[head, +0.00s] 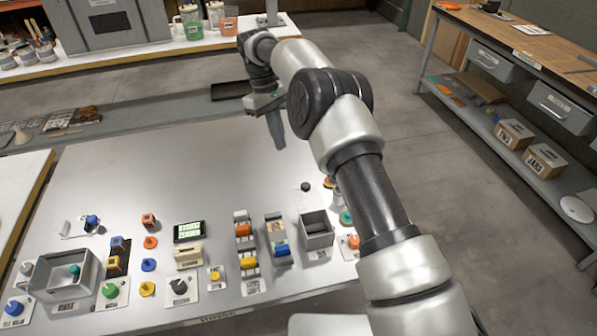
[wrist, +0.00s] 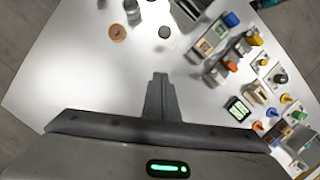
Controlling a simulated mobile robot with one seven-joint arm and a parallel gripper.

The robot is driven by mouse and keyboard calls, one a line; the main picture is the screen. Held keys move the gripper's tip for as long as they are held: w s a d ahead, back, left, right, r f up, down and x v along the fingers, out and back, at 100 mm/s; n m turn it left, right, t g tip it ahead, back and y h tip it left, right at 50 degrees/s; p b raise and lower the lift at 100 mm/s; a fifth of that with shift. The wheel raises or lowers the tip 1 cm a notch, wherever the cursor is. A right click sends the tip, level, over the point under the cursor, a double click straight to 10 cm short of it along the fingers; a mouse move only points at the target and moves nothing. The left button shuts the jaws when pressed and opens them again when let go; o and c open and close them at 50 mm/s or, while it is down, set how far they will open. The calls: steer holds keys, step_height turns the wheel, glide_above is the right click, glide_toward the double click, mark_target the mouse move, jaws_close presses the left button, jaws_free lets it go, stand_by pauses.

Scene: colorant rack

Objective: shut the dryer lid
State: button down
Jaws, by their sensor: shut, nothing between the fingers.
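A small grey box (head: 317,240) with an open, dark top stands at the right of the metal table. It looks like the dryer, but its label is too small to read surely, and I cannot make out its lid. Its edge shows at the top of the wrist view (wrist: 186,14). My gripper (head: 279,144) hangs above the bare back part of the table, behind the box and apart from it. In the wrist view its fingers (wrist: 160,78) are together, with nothing between them.
A black knob (head: 305,187) stands just behind the box. Racks with coloured blocks (head: 243,232) stand to its left. A display (head: 188,231), several knobs and a larger grey bin (head: 57,291) lie further left. The table's back half (head: 150,165) is clear.

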glide_toward(308, 195)
steer(key=w+a+f, duration=0.4)
steer(key=w+f, duration=0.1)
steer(key=s+d+p, duration=0.1)
steer(key=s+d, duration=0.1)
steer(key=shift+s+d+r, duration=0.1)
steer(key=shift+s+d, duration=0.15)
steer(key=shift+s, duration=0.1)
